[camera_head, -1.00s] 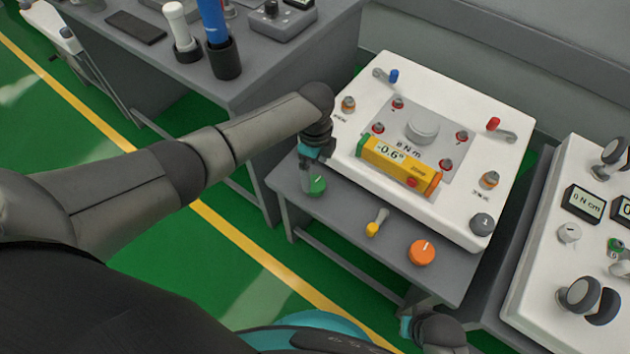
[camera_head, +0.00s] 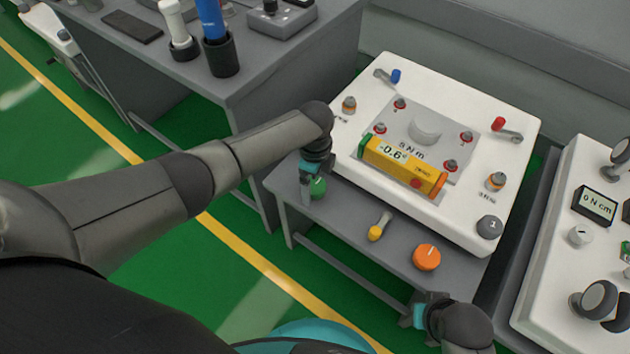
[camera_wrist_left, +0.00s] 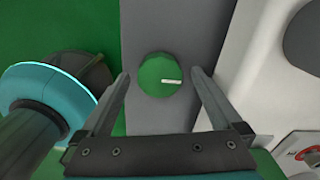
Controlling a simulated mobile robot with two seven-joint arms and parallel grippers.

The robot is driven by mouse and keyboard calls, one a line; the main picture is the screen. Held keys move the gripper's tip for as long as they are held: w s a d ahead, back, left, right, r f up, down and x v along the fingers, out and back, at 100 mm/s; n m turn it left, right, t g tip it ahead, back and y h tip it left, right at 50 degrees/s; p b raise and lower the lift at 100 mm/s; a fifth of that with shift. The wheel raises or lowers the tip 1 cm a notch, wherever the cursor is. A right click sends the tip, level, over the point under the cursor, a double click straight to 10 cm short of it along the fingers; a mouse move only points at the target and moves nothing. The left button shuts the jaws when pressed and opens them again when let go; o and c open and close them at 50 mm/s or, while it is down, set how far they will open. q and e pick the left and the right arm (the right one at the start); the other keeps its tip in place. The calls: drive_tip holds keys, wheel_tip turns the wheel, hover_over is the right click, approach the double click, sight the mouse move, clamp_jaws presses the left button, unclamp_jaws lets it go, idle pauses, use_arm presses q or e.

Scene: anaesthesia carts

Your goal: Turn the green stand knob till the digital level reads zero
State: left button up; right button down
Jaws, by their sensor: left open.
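The green stand knob (camera_head: 318,188) sits on the grey shelf at the front left of the white stand; it has a white mark and also shows in the left wrist view (camera_wrist_left: 163,76). My left gripper (camera_head: 307,196) is open over it. In the left wrist view, my two fingertips (camera_wrist_left: 159,75) stand either side of the knob, with gaps on both sides. The yellow digital level (camera_head: 405,165) lies on the stand's grey plate and reads -0.6°. My right gripper (camera_head: 418,310) is low at the shelf's front edge; its fingers are not clear.
A yellow-tipped lever (camera_head: 377,231) and an orange knob (camera_head: 427,257) are to the right of the green knob on the same shelf. The white stand (camera_head: 450,227) rises behind them. Another white panel (camera_head: 560,250) stands at the right, a grey desk (camera_head: 285,65) at the back left.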

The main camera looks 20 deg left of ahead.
use_arm(q)
drive_tip(key=c, duration=1.4)
drive_tip(key=shift+n, duration=0.3)
use_arm(e)
drive_tip(key=shift+s, duration=0.1)
use_arm(q)
drive_tip(key=shift+r+n+p, duration=0.1)
drive_tip(key=shift+n+p, duration=0.4)
drive_tip(key=shift+p, duration=0.15)
drive_tip(key=n+p, duration=0.2)
drive_tip(key=n, duration=0.3)
drive_tip(key=shift+p, duration=0.4)
drive_tip(key=n, duration=0.2)
drive_tip(key=shift+n+p, duration=0.3)
drive_tip(key=shift+p, duration=0.1)
drive_tip(key=shift+n+p, duration=0.3)
drive_tip(key=shift+n, duration=1)
use_arm(e)
drive_tip(key=s+d+f+g, duration=0.1)
drive_tip(key=s+d+f, duration=0.2)
drive_tip(key=f, duration=0.7)
drive_tip(key=shift+s, duration=1.2)
drive_tip(key=shift+s+d, duration=0.1)
